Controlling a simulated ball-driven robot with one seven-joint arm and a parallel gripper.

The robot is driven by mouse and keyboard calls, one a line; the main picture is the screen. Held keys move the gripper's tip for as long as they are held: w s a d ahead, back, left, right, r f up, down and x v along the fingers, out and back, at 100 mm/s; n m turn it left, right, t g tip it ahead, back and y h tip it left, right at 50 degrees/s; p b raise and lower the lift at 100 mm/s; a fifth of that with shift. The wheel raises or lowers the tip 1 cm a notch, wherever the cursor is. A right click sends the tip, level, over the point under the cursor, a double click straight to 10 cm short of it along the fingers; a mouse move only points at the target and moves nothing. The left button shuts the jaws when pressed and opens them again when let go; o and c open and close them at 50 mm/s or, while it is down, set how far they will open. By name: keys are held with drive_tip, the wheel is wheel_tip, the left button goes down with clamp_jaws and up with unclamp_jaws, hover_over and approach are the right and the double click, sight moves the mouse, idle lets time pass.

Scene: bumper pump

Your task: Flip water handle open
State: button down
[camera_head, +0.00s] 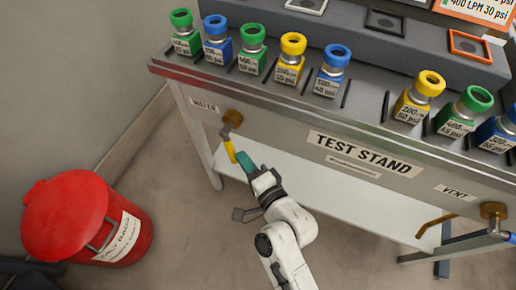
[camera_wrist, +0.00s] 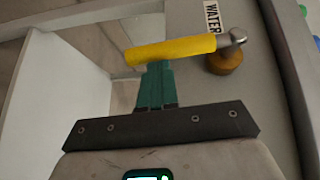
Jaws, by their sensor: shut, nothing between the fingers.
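The water handle (camera_head: 229,146) is a yellow lever on a brass valve (camera_head: 232,119) at the left end of the test stand, below the WATER label (camera_head: 204,105). In the head view the lever hangs down. In the wrist view the yellow handle (camera_wrist: 170,49) lies across the picture, with its metal end at the valve (camera_wrist: 225,60). My gripper (camera_head: 242,158) has teal fingers, shut and empty, just to the right of the lever's lower part. In the wrist view the fingertips (camera_wrist: 156,68) meet the handle's edge; I cannot tell whether they touch it.
The test stand (camera_head: 300,125) carries several bottles with green, blue and yellow caps on top. A red bin (camera_head: 75,215) stands at the left. A white shelf (camera_head: 330,185) lies below the stand's front.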

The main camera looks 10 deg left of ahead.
drive_tip(key=a+t+y+b, duration=0.1)
drive_tip(key=b, duration=0.2)
drive_tip(key=shift+w+f+m+b, duration=0.15)
drive_tip(key=shift+f+m+b, duration=0.15)
drive_tip(key=shift+f+m, duration=0.1)
drive_tip(key=shift+a+r, duration=0.2)
